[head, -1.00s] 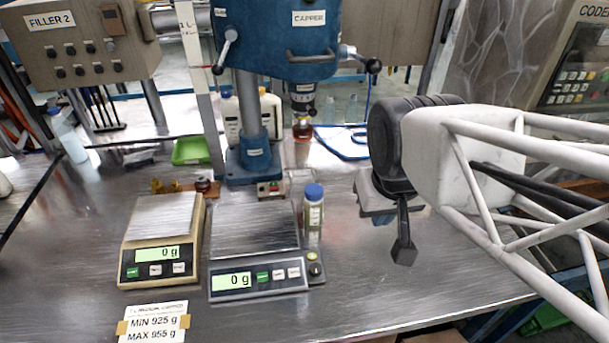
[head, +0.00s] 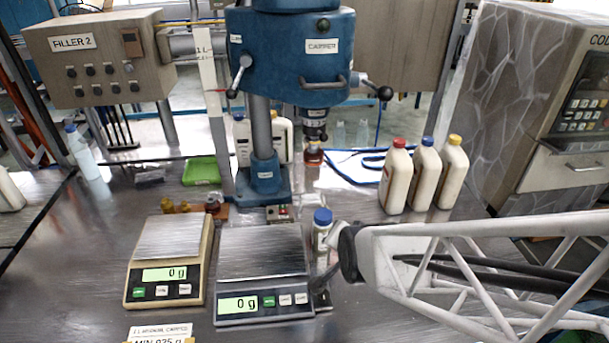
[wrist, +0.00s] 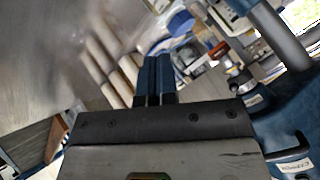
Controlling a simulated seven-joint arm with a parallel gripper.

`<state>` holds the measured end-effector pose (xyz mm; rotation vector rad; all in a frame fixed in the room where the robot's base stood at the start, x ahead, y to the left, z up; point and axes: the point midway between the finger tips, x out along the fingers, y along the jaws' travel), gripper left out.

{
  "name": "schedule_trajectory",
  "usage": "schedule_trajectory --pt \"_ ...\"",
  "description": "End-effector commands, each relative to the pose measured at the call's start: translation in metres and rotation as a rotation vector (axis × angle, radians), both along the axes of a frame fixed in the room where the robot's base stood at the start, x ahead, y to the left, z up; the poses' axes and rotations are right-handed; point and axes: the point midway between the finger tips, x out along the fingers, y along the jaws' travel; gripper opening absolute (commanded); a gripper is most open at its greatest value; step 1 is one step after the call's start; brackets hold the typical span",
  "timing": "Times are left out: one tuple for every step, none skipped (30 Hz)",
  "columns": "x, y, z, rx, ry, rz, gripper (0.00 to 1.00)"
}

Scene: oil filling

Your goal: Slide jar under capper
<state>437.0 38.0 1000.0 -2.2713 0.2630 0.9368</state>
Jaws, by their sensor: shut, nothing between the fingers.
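The blue capper (head: 290,60) stands on a column at the back of the bench, its chuck (head: 314,125) pointing down. A small amber-red jar (head: 313,155) shows right below the chuck; I cannot tell whether it is centred or behind it. A clear bottle with a blue cap (head: 322,217) stands upright by the right scale. My gripper (head: 322,284) is low in front of this bottle, partly hidden by my wrist. In the wrist view my gripper (wrist: 155,62) has its fingers together and empty, with the chuck (wrist: 236,74) ahead to the right.
Two scales, beige (head: 168,245) and dark (head: 262,250), both reading 0 g, fill the front left. White bottles with red, blue and yellow caps (head: 425,175) stand back right. A green tray (head: 201,170) lies left of the column. Bare bench lies between the bottles and my arm.

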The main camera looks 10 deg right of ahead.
Motion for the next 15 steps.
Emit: schedule_trajectory --pt "0.002 0.002 -0.01 0.029 -0.027 -0.025 0.0" --pt "0.004 0.004 -0.014 0.05 -0.046 -0.042 0.0" --pt "0.006 0.005 -0.019 0.076 -0.073 -0.065 0.0" --pt "0.008 0.006 -0.023 0.097 -0.092 -0.081 0.0" --pt "0.009 0.007 -0.027 0.117 -0.111 -0.098 0.0" --pt "0.01 0.007 -0.032 0.145 -0.138 -0.118 0.0" --pt "0.011 0.008 -0.036 0.166 -0.158 -0.134 0.0" --pt "0.012 0.009 -0.04 0.187 -0.176 -0.149 0.0" --pt "0.012 0.01 -0.044 0.217 -0.203 -0.168 0.0" --pt "0.012 0.011 -0.048 0.237 -0.222 -0.182 0.0" --pt "0.013 0.011 -0.052 0.259 -0.241 -0.195 0.0" --pt "0.012 0.012 -0.056 0.288 -0.267 -0.215 0.0" --pt "0.012 0.012 -0.059 0.311 -0.287 -0.227 0.0" --pt "0.011 0.012 -0.063 0.334 -0.306 -0.24 0.0" --pt "0.01 0.013 -0.066 0.365 -0.333 -0.255 0.0"
